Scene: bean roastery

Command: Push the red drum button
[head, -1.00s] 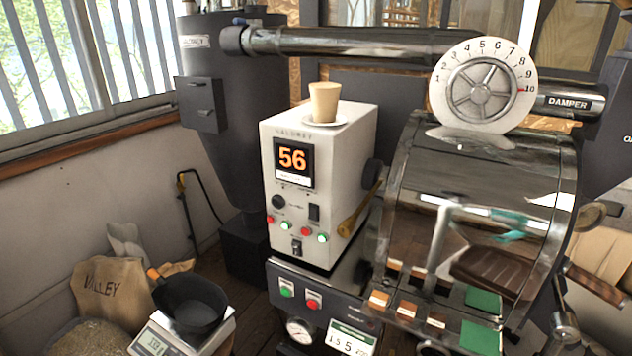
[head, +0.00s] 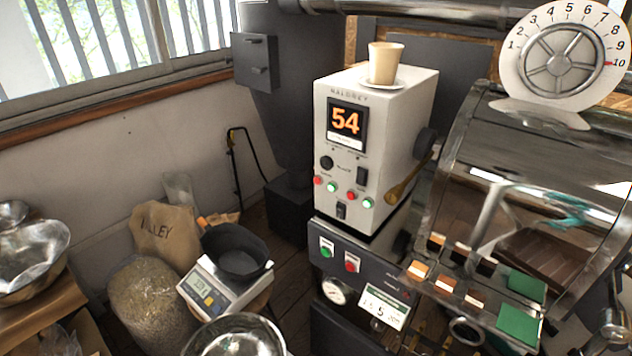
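A dark panel (head: 376,288) below the white control box carries a green button (head: 327,249) on the left and a red button (head: 351,263) to its right. The white box (head: 394,131) above it has its own row of small red and green lights or buttons, with a red one (head: 318,181) at the left end and another red one (head: 351,195) further right. The small labels are too blurred to tell which red one is named for the drum. My gripper is not in view.
A paper cup (head: 384,62) stands on the white box. A scale (head: 207,297) bears a black pan (head: 238,252). A metal bowl (head: 236,337) is at the bottom edge.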

